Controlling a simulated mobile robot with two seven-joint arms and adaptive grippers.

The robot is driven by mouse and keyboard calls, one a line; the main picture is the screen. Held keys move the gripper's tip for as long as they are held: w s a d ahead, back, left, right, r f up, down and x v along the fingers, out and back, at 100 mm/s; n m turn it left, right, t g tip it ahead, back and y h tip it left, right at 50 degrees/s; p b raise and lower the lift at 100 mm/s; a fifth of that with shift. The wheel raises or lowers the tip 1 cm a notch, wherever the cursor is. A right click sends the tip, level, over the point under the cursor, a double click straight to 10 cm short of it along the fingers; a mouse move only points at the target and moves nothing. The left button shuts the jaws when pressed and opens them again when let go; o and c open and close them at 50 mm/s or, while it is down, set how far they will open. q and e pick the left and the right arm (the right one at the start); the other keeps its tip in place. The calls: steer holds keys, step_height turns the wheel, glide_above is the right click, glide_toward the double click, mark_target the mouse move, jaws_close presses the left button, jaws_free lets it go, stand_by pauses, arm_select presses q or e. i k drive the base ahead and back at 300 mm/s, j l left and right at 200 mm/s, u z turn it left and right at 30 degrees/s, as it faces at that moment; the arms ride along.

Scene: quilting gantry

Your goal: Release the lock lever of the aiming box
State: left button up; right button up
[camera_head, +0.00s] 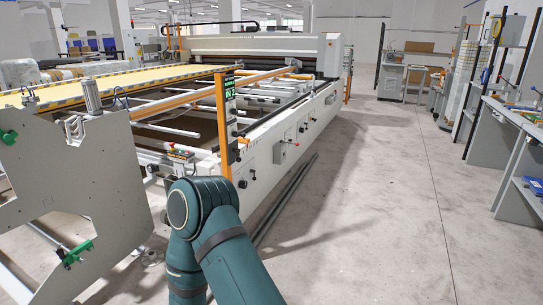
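The frame does not make clear which part is the aiming box. A small grey box (283,152) with a short lever tipped in red (295,144) sits on the white side of the long quilting machine (315,118). Another small box (180,154) with coloured buttons or lights is on the near end of the machine, left of an orange post. The lock state of any lever is too small to tell. A teal arm of mine (225,250) rises from the bottom middle and bends there. Neither gripper shows.
An orange post (223,125) with a green-lit display stands at the machine's near corner. A large grey-white plate (75,190) with green clamps fills the left. Dark bars (285,200) lie on the floor beside the machine. The concrete floor (370,220) is open to the right, up to workbenches (497,135).

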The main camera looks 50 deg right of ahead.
mark_target(239, 160)
steer(key=z, duration=1.45)
steer(key=i+z, duration=0.1)
steer(key=i+l+u, duration=0.2)
steer(key=i, duration=0.55)
steer(key=i+l+u, duration=0.15)
steer(key=i+l, duration=0.35)
steer(key=i, duration=0.25)
steer(key=i+l+u, duration=0.2)
steer(key=i+l, duration=0.25)
steer(key=i, duration=0.25)
steer(key=i+l+u, duration=0.15)
steer(key=i+l, duration=0.45)
steer(key=i, duration=0.05)
